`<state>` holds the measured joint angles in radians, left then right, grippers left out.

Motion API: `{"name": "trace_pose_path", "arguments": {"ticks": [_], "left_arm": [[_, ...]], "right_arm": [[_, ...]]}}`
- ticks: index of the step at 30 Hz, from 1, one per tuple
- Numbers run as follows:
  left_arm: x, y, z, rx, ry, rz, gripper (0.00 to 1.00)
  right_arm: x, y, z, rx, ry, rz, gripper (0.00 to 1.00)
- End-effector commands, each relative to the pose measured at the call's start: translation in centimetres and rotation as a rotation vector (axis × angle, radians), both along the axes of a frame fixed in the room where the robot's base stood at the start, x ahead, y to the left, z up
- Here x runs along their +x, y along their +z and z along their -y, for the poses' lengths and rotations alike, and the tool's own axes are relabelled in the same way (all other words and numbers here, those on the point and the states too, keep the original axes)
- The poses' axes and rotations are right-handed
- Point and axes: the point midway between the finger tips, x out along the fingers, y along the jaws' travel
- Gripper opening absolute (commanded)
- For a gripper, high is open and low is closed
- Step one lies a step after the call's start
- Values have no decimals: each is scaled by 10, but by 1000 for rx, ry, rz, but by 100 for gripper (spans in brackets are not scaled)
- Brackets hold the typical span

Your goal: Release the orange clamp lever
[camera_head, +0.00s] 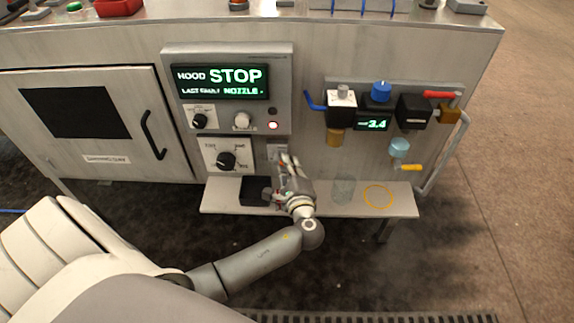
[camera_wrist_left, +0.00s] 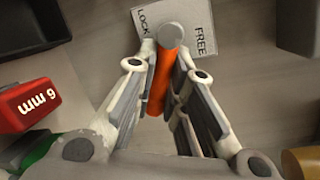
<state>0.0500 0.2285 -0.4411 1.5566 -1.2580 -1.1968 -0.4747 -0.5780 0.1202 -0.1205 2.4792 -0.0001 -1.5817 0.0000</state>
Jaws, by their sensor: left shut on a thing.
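The orange clamp lever (camera_wrist_left: 161,85) is in the left wrist view, between the two fingers of my left gripper (camera_wrist_left: 168,72). The gripper is shut on it. A grey round end (camera_wrist_left: 173,36) of the lever lies over a pale plate (camera_wrist_left: 204,22), between the words LOCK on the left and FREE on the right. My right gripper is not in view.
A dark tray (camera_head: 256,191) sits on the low shelf (camera_head: 228,208) left of my gripper. A clear glass (camera_head: 343,188) and a yellow ring (camera_head: 378,186) are to its right.

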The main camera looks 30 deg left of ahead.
Motion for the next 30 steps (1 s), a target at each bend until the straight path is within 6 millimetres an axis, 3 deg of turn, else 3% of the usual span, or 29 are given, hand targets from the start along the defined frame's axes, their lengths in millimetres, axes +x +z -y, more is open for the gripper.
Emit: {"name": "trace_pose_path", "arguments": {"ticks": [15, 21, 30], "left_arm": [[1, 13, 4, -336, 1, 202, 0], [1, 15, 4, -396, 1, 239, 0], [2, 16, 4, -426, 0, 257, 0]], "right_arm": [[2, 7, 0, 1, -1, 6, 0], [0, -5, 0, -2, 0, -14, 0], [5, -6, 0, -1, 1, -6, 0]]}}
